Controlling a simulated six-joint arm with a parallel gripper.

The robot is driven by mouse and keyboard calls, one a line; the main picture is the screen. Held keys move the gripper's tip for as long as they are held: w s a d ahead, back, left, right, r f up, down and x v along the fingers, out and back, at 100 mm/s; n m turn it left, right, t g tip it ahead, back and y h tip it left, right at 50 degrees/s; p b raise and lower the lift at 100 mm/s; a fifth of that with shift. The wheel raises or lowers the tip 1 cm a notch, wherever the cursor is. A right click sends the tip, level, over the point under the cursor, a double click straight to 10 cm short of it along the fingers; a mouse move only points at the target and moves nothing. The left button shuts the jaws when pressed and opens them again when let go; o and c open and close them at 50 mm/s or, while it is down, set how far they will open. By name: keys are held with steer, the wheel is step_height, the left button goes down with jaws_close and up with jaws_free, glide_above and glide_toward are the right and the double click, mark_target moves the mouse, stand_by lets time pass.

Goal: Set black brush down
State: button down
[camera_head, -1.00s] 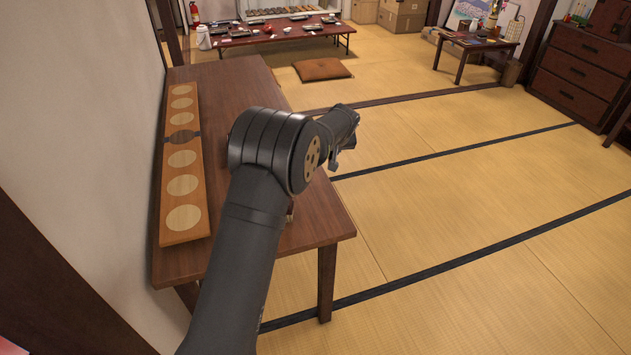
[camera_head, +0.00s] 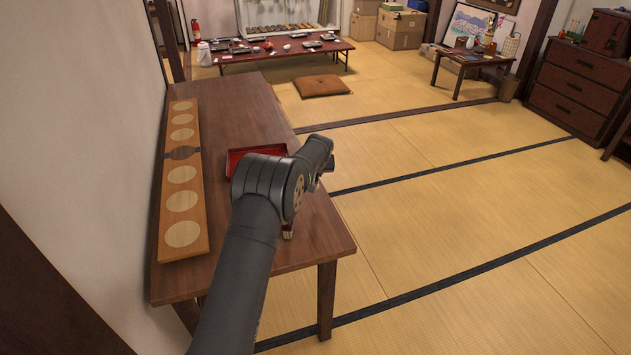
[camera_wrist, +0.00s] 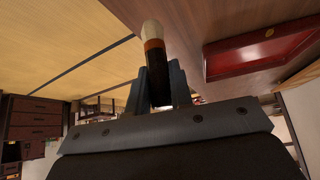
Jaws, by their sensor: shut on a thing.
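The black brush (camera_wrist: 155,58) is between the two fingers of my gripper (camera_wrist: 159,80) in the wrist view. It has a pale tip, an amber-brown band and a dark body, and its pale end points away from the wrist. The gripper is shut on it. Its tip shows against the edge area of the wooden table (camera_head: 225,100); I cannot tell whether it touches the wood. In the head view my arm covers the fingers and most of the brush.
A red tray (camera_head: 236,157) lies on the table beside my arm, and it also shows in the wrist view (camera_wrist: 258,60). A long board with pale discs (camera_head: 183,220) lies along the wall side. The table's far part is clear.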

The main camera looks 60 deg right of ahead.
mark_target(316, 181)
steer(key=shift+f, duration=1.75)
steer(key=shift+f, duration=0.15)
steer(key=c, duration=1.3)
jaws_free()
steer(key=shift+s+a+r, duration=0.1)
steer(key=shift+r, duration=0.3)
steer(key=v, duration=1.1)
steer(key=shift+a+r, duration=0.15)
steer(key=shift+x, duration=6)
